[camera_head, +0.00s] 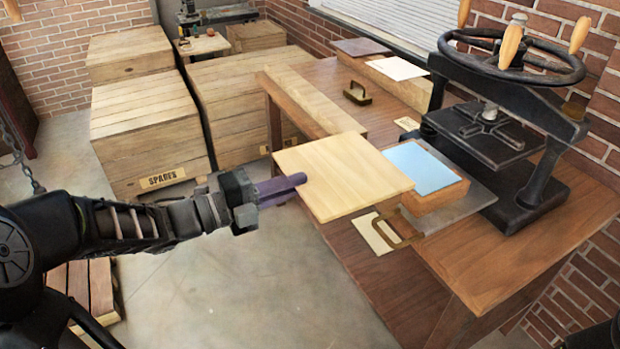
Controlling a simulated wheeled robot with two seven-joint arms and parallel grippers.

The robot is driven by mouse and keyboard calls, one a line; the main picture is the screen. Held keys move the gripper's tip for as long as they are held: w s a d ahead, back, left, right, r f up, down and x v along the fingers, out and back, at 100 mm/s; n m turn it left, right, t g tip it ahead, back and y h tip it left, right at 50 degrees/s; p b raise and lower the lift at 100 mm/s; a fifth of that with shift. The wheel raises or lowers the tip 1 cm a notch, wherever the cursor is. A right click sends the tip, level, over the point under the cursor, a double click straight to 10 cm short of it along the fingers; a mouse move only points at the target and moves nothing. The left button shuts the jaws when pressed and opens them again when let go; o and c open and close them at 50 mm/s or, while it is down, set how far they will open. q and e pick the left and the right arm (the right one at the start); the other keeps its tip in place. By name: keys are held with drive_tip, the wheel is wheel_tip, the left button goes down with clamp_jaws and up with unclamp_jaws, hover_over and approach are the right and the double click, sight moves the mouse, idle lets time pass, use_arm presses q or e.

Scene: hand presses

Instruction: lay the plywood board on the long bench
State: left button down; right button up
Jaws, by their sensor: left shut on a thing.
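My left gripper (291,185) is shut on the near left edge of a pale, square plywood board (343,175). The board is held roughly level in front of the long wooden bench and hides part of its top. The bench (385,283) runs from the lower right toward the back, with a dark brown top. I cannot tell how far the board is above the bench, or whether they touch. My right gripper is not in view.
A black hand press (510,130) with a large wheel stands on the bench's right. Beside the board, a block with a light blue top (422,167) sits on a grey plate (470,208). A brass handle (397,230) and pale card (378,236) lie nearby. Wooden crates (150,125) stand behind left.

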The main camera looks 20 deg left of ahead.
use_arm(q)
drive_tip(key=v, duration=0.3)
drive_tip(key=shift+s+a, duration=0.15)
drive_tip(key=shift+s, duration=0.05)
idle(0.4)
